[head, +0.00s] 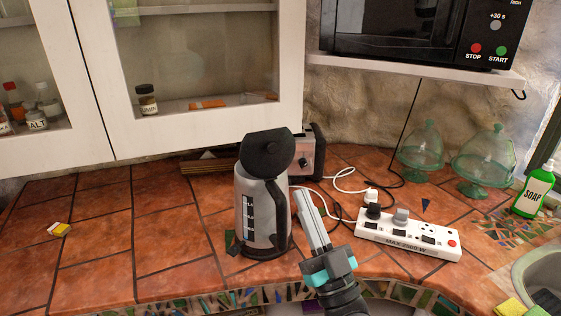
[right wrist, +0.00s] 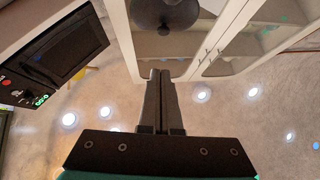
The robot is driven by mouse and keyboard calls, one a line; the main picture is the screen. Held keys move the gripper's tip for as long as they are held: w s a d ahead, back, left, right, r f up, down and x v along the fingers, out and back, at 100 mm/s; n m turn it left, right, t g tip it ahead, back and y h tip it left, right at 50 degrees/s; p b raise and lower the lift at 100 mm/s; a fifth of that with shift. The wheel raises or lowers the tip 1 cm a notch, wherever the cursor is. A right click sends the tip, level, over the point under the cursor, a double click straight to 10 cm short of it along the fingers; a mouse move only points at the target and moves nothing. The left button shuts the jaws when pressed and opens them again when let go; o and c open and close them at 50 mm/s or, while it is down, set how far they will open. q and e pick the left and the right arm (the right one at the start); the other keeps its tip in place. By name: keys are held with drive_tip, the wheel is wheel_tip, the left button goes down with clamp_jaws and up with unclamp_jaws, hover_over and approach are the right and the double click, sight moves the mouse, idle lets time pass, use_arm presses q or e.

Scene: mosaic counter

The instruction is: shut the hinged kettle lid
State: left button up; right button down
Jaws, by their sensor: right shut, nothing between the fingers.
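The kettle (head: 256,212) stands upright on the tiled counter, with a silver body, a black handle on its right side and a water-level window. Its round black lid (head: 266,155) is raised, its broad face turned towards me. A dark round shape at the top of the right wrist view looks like the same lid (right wrist: 166,14). My right gripper (head: 304,194) is shut and empty, pointing up just right of the kettle handle. In the right wrist view its fingers (right wrist: 161,76) are together, below the lid in the picture. Any contact with the kettle cannot be told. My left gripper is not in view.
A white power strip (head: 408,236) with plugs and cords lies right of my gripper. A toaster (head: 309,150) stands behind the kettle. Glass domes (head: 484,160) and a green soap bottle (head: 533,190) are at the right. The counter left of the kettle is mostly clear.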

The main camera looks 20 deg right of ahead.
sight(270, 153)
drive_tip(key=x, duration=0.2)
drive_tip(key=f+x, duration=0.1)
drive_tip(key=x, duration=0.2)
drive_tip(key=w+x, duration=0.1)
drive_tip(key=x, duration=0.2)
drive_tip(key=shift+w+a+f+p, duration=0.1)
drive_tip(key=shift+a+f+p, duration=0.15)
drive_tip(key=shift+p, duration=0.1)
drive_tip(key=shift+w, duration=0.6)
